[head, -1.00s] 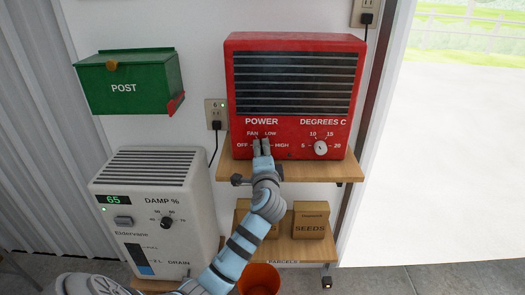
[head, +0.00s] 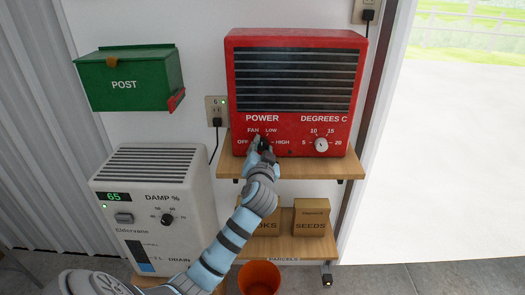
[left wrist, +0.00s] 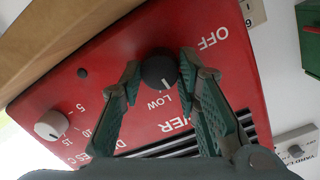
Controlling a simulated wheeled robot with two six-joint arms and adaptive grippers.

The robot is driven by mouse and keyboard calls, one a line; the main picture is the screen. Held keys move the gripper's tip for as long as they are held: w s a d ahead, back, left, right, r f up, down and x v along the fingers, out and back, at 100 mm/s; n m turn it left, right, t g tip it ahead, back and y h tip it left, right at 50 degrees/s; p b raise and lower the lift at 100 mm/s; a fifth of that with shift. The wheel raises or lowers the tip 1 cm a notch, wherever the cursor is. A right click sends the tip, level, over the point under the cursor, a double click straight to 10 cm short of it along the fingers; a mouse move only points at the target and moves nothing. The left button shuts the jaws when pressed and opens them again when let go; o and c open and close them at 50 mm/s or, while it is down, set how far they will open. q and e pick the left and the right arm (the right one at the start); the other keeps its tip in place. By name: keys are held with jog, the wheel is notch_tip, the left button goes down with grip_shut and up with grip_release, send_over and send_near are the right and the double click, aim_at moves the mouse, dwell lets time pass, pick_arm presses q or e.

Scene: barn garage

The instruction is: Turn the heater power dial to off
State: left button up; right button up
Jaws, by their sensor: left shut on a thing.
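The red heater (head: 295,90) stands on a wooden shelf, with its POWER dial on the left of its lower panel and a white DEGREES C dial (head: 321,144) on the right. The black power dial (left wrist: 158,70) shows in the left wrist view between my left gripper's fingers. Its pale pointer mark faces about toward LOW; OFF is printed to its upper right there. My left gripper (head: 262,142) is shut on the dial from the front, and it also shows in the left wrist view (left wrist: 160,64). In the head view the fingers partly cover the dial. My right gripper is out of view.
The wooden shelf (head: 310,166) juts out under the heater, close to my left wrist. A white dehumidifier (head: 155,190) stands at lower left, a green post box (head: 128,82) above it. Seed box (head: 312,218) and orange bucket (head: 259,277) are below.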

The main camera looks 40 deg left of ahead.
pick_arm(q)
jog(key=n+b, duration=0.1)
jog(key=n, duration=0.3)
jog(key=shift+t, duration=0.3)
jog(key=n+b, duration=0.2)
jog(key=n, duration=0.1)
jog(key=shift+a+f+n+h, duration=0.1)
jog(key=shift+n+h, duration=0.2)
jog(key=shift+h, duration=0.1)
jog(key=n+t+b, duration=0.1)
jog(key=n+b, duration=0.2)
jog(key=n, duration=0.1)
jog(key=shift+f, duration=0.1)
jog(key=n+b, duration=0.3)
jog(key=n, duration=0.1)
jog(key=shift+n, duration=0.4)
jog(key=o, duration=1.2)
jog(key=shift+c, duration=0.2)
